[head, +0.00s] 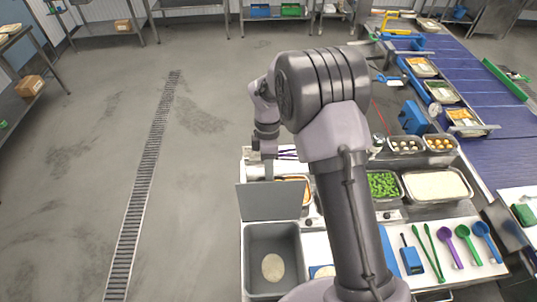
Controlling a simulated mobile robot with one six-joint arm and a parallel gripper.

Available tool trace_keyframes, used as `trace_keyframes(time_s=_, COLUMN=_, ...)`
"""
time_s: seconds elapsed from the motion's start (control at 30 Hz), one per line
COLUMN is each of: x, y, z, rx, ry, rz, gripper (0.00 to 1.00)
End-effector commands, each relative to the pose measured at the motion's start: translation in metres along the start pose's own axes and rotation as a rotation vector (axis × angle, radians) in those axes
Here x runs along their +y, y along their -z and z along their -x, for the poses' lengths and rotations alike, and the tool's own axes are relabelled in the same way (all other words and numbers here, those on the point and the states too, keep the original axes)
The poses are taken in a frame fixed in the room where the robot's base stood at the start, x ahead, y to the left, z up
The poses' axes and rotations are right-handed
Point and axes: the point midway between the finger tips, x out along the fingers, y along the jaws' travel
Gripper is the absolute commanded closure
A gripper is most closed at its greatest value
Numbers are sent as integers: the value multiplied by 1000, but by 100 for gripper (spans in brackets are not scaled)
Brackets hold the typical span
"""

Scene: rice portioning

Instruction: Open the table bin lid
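The grey table bin (250,270) stands at the front left of the work table, open at the top. Its flat grey lid (272,203) stands raised at the bin's back edge. A pale round patch shows on the bin floor. My arm reaches over the table, and my gripper (262,170) is just behind the lid's upper edge. The gripper is small here and partly hidden by the lid, so I cannot tell whether its fingers touch the lid or whether they are open.
Right of my arm are a tray of green vegetables (383,185), a tray of white rice (437,186) and several coloured utensils (462,232). A blue conveyor (470,85) with filled trays runs at the right. The floor left of the table is clear.

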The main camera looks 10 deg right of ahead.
Motion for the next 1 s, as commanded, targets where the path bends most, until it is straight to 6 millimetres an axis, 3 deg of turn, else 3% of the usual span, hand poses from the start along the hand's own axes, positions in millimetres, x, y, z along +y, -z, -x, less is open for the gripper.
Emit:
trace_keyframes(time_s=0.17, x=1, y=0, z=42, rx=2, ry=-5, rz=-1, gripper=67)
trace_keyframes(time_s=0.4, x=1, y=0, z=121, rx=1, ry=-3, rz=-1, gripper=67)
trace_keyframes(time_s=0.5, x=0, y=0, z=144, rx=1, ry=-2, rz=-2, gripper=67)
trace_keyframes(time_s=0.7, x=0, y=0, z=165, rx=1, ry=1, rz=-2, gripper=67)
trace_keyframes(time_s=1.0, x=0, y=0, z=165, rx=0, ry=2, rz=-1, gripper=67)
